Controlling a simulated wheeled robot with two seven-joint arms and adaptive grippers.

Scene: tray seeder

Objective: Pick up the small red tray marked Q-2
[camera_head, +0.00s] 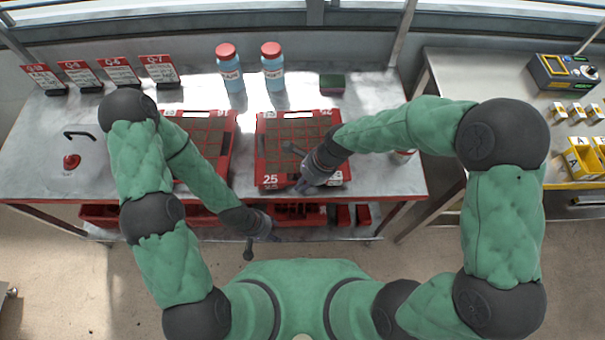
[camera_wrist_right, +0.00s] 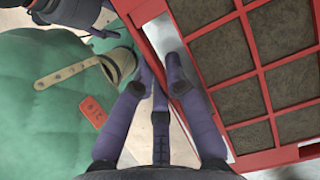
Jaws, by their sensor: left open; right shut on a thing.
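Two red trays with dark soil cells lie side by side on the metal table: the left one (camera_head: 225,160) and the right one (camera_head: 264,150), whose front left corner reads "25". I cannot read Q-2 on either. My right gripper (camera_head: 303,184) is at the right tray's front edge. In the right wrist view its fingers (camera_wrist_right: 163,80) are closed at this tray's red rim (camera_wrist_right: 222,100); the contact is partly hidden. My left gripper (camera_head: 268,232) is open, low in front of the table. Red bins (camera_head: 290,212) sit on the lower shelf, their marks unreadable.
Several red-and-white sign cards (camera_head: 160,70) stand at the back left. A side table (camera_head: 485,70) at right holds yellow bins (camera_head: 583,160).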

